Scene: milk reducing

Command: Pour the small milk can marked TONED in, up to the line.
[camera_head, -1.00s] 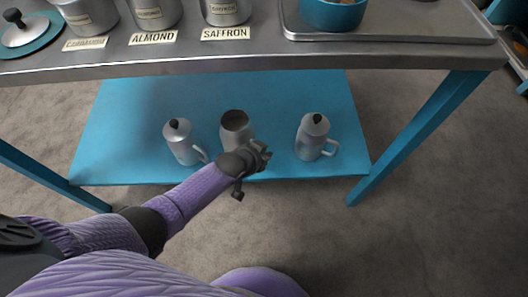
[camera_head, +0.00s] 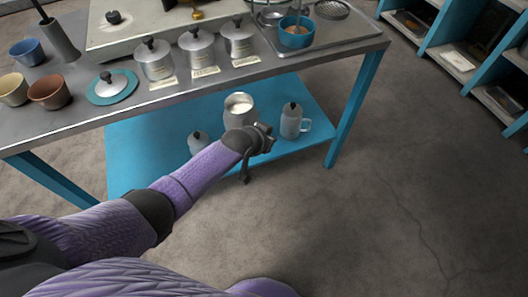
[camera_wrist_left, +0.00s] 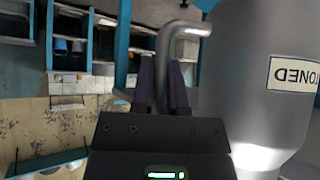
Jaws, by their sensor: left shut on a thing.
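A grey metal milk can (camera_head: 239,103) is open at the top, with white milk (camera_head: 240,101) showing inside. In the left wrist view its side carries a label reading TONED (camera_wrist_left: 294,75). My left gripper (camera_head: 264,137) is at the can's handle. In the left wrist view the fingers (camera_wrist_left: 164,88) are shut around the bent handle (camera_wrist_left: 178,32). The can looks close to upright, above the blue lower shelf (camera_head: 150,155). The can's lower part is hidden by my arm and gripper. No right gripper shows.
Two lidded cans, left (camera_head: 198,143) and right (camera_head: 293,122), stand on the shelf. The metal tabletop (camera_head: 290,68) overhangs it, bearing labelled canisters (camera_head: 197,52), a blue bowl (camera_head: 296,32), cups (camera_head: 50,92) and a lid on a blue mat (camera_head: 112,87). Open floor lies right.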

